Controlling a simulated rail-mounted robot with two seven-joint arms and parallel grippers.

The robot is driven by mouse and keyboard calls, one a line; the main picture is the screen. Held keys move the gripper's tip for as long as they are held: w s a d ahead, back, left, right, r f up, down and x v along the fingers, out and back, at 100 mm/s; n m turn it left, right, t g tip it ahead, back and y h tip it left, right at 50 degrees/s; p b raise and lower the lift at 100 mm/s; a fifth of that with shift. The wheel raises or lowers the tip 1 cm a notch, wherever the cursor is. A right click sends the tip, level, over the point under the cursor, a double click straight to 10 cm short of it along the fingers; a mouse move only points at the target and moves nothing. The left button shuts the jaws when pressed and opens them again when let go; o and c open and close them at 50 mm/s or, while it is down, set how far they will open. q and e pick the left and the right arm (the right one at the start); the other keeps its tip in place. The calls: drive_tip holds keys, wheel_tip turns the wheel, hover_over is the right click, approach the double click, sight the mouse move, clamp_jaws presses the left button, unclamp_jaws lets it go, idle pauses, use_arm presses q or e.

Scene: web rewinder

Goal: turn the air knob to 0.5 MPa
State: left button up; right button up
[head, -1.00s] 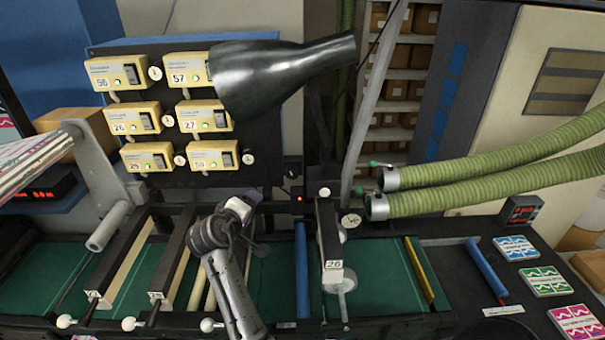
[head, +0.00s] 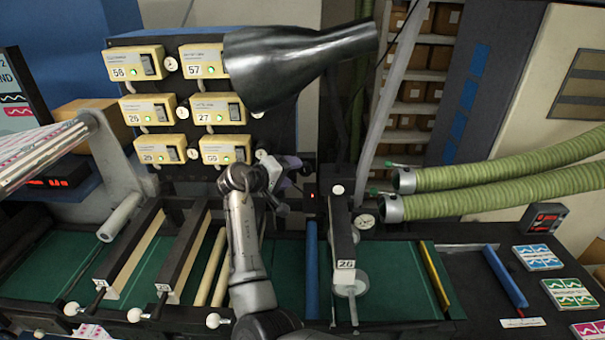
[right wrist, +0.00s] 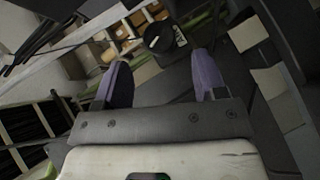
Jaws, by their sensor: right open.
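In the right wrist view, a round dark knob (right wrist: 156,41) with a pale mark on its face lies ahead of my right gripper. A small printed label (right wrist: 180,36) is beside it. The scale cannot be read. My right gripper (right wrist: 161,75) is open, with its two purple fingers apart and nothing between them. The knob appears beyond the fingertips, not between them. In the head view my right gripper (head: 288,178) is at the back of the machine bed, left of a white-faced gauge (head: 365,221). I cannot clearly make out the knob there. My left gripper is not in view.
A panel of yellow numbered boxes (head: 137,64) stands behind and left. A dark funnel-shaped piece (head: 300,62) hangs above my right gripper. An upright bracket labelled 26 (head: 343,240) and green hoses (head: 500,178) are to the right. White-knobbed bars (head: 145,262) cross the bed.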

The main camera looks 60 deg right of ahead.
sight(301, 170)
drive_tip(key=shift+b+x, duration=0.45)
drive_tip(key=shift+x, duration=2.2)
drive_tip(key=c, duration=0.9)
